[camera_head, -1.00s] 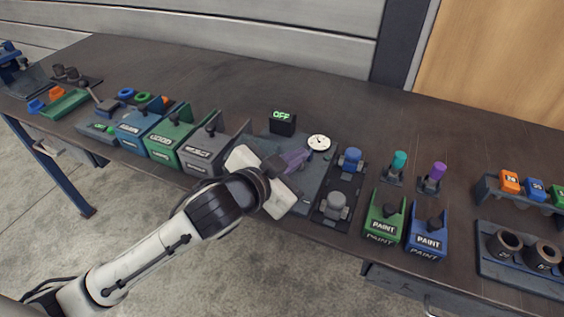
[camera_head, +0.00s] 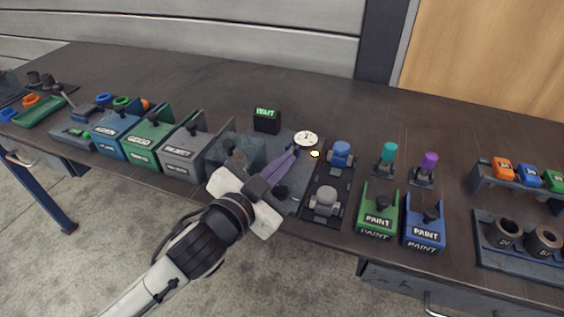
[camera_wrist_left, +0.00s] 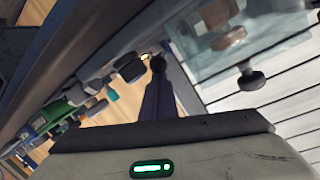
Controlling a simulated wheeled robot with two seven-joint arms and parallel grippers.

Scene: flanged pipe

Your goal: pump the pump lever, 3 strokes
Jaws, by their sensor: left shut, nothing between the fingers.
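My left gripper (camera_head: 291,154) reaches in over the pump station, with its long purple fingers together and nothing between them. The station's grey base plate (camera_head: 302,184) carries a round white gauge (camera_head: 306,138). A dark knob (camera_head: 281,192) shows beside the fingers; I cannot tell whether it is the pump lever's end. In the left wrist view, the closed fingers (camera_wrist_left: 158,85) point at a dark round knob (camera_wrist_left: 158,63), and I cannot tell whether they touch it. The lever itself is not clearly seen. My right gripper is not in view.
A black display (camera_head: 265,121) reads WAIT behind the station, and a small yellow light (camera_head: 314,154) glows by the gauge. A grey bin (camera_head: 187,157) stands left. A rack with a blue part (camera_head: 341,153) and green paint box (camera_head: 377,214) stand right. The bench back is clear.

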